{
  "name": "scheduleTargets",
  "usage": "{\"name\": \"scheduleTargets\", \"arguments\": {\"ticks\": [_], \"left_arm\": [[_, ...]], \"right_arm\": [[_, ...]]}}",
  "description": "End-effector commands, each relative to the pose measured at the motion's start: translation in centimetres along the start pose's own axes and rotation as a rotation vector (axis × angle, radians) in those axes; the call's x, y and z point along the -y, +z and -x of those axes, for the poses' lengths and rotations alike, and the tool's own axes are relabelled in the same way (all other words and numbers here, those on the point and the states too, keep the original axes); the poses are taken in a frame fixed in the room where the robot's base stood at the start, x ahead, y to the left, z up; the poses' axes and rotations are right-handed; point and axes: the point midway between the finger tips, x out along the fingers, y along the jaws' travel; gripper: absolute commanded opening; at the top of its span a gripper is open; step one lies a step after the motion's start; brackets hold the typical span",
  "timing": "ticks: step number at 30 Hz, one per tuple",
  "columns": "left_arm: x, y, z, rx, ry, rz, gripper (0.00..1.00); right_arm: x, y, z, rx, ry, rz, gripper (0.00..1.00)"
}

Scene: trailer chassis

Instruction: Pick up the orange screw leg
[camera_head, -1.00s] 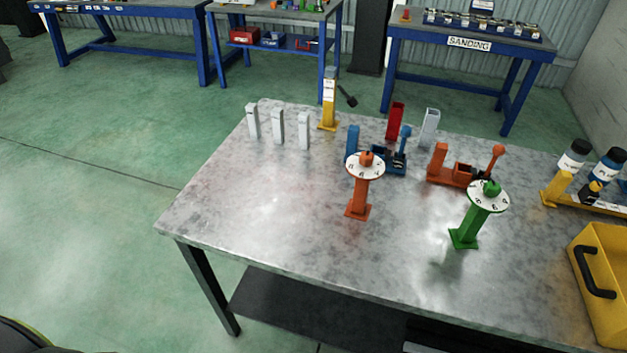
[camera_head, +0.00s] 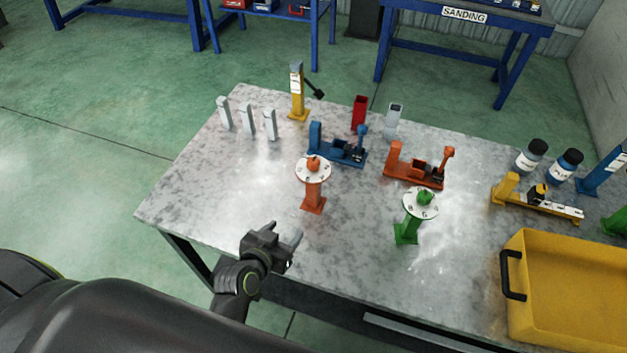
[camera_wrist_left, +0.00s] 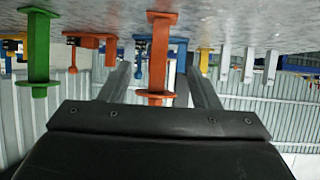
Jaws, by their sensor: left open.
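The orange screw leg (camera_head: 313,192) stands upright on the metal table, with a square foot and a white marked disc with an orange knob on top. My left gripper (camera_head: 286,250) is open and empty near the table's front edge, in front of the leg and a little left of it. In the left wrist view, which is upside down, the orange leg (camera_wrist_left: 158,60) shows beyond and between the two spread fingers (camera_wrist_left: 161,78), apart from them. My right gripper is not in view.
A similar green leg (camera_head: 408,225) stands to the right. Blue (camera_head: 335,152) and orange (camera_head: 412,172) clamp-like fixtures stand behind. A yellow bin (camera_head: 575,285) is at the right. Several grey posts (camera_head: 247,118) stand at the back left. The table's left front is clear.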

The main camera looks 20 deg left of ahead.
Motion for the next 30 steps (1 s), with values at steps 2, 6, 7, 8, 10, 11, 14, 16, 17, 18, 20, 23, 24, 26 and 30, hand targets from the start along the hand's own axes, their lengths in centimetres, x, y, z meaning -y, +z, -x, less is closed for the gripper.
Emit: {"name": "scheduleTargets", "arguments": {"ticks": [2, 6, 7, 8, 10, 11, 14, 16, 17, 18, 20, 23, 24, 26, 30], "left_arm": [[-0.4, -1.4, -0.4, -0.054, -0.014, 0.006, 0.56], [-0.6, -2.4, -1.2, -0.1, -0.031, 0.006, 0.56], [-0.6, -2.5, -1.5, -0.104, -0.032, 0.006, 0.56], [-0.6, -2.5, -1.9, -0.106, -0.032, 0.005, 0.56], [-0.5, -2.6, -3.0, -0.106, -0.032, 0.003, 0.56], [-0.5, -2.7, -3.6, -0.106, -0.031, 0.003, 0.56], [-0.5, -2.8, -5.7, -0.107, -0.031, 0.004, 0.56], [-0.4, -2.8, -7.1, -0.106, -0.031, 0.002, 0.56], [-0.3, -2.8, -7.7, -0.106, -0.031, 0.003, 0.56], [-0.3, -2.9, -8.5, -0.106, -0.032, 0.002, 0.56], [-0.3, -2.9, -9.8, -0.105, -0.031, 0.003, 0.56], [-0.2, -3.1, -11.4, -0.105, -0.032, 0.005, 0.56], [-0.2, -3.2, -11.8, -0.105, -0.032, 0.004, 0.56], [-0.2, -3.3, -12.3, -0.104, -0.032, 0.005, 0.56], [-0.1, -3.5, -12.9, -0.102, -0.033, 0.006, 0.56]], "right_arm": [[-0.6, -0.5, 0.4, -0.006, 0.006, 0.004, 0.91], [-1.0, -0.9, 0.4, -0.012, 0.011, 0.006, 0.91], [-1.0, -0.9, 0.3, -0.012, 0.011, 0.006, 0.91], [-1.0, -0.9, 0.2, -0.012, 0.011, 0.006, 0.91], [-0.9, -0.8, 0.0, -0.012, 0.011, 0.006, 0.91], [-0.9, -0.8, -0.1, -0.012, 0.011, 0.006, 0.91], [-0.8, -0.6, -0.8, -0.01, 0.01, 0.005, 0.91], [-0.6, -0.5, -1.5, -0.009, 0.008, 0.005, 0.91], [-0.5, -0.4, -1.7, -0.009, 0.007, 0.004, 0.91], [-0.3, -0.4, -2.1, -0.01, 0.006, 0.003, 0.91], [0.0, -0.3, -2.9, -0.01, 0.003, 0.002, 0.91], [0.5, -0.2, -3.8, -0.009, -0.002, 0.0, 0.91], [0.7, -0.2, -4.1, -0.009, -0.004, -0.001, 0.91], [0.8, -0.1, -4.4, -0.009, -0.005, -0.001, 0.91], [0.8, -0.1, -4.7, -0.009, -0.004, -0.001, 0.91]]}}
